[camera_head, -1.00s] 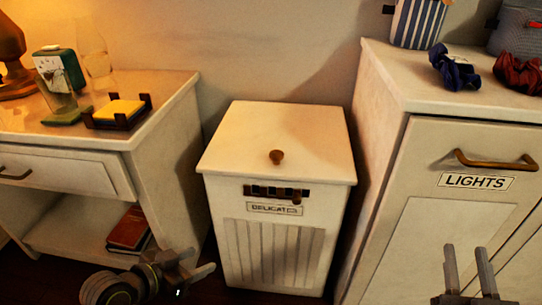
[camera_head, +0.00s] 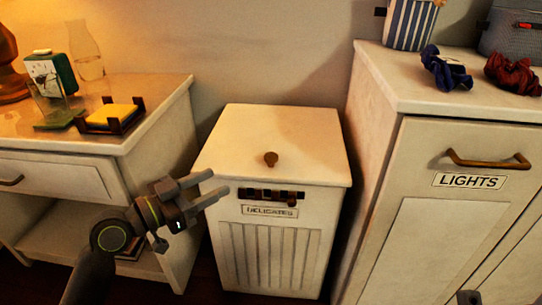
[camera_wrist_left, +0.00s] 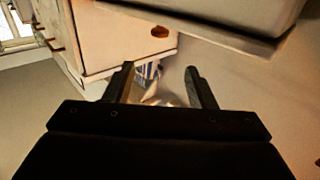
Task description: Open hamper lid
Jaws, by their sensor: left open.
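The white hamper (camera_head: 270,255) labelled DELICATES stands on the floor between two pieces of furniture. Its flat lid (camera_head: 290,130) lies closed, with a round brown knob (camera_head: 270,159) near the front edge. A dark row of slots shows on the front, just under the lid. My left gripper (camera_head: 219,183) is open and empty, at the hamper's left front corner, with its fingers pointing right near the lid's edge. Its open fingers also show in the left wrist view (camera_wrist_left: 160,78), with nothing between them. Only a small tip of my right gripper (camera_head: 468,297) shows at the bottom right.
A nightstand (camera_head: 165,105) stands at left, with a yellow sponge in a dark holder (camera_head: 110,115), a clock and glassware on it. At right, a taller cabinet (camera_head: 410,215) labelled LIGHTS bears blue (camera_head: 445,70) and dark red (camera_head: 515,75) scrunchies. Gaps beside the hamper are narrow.

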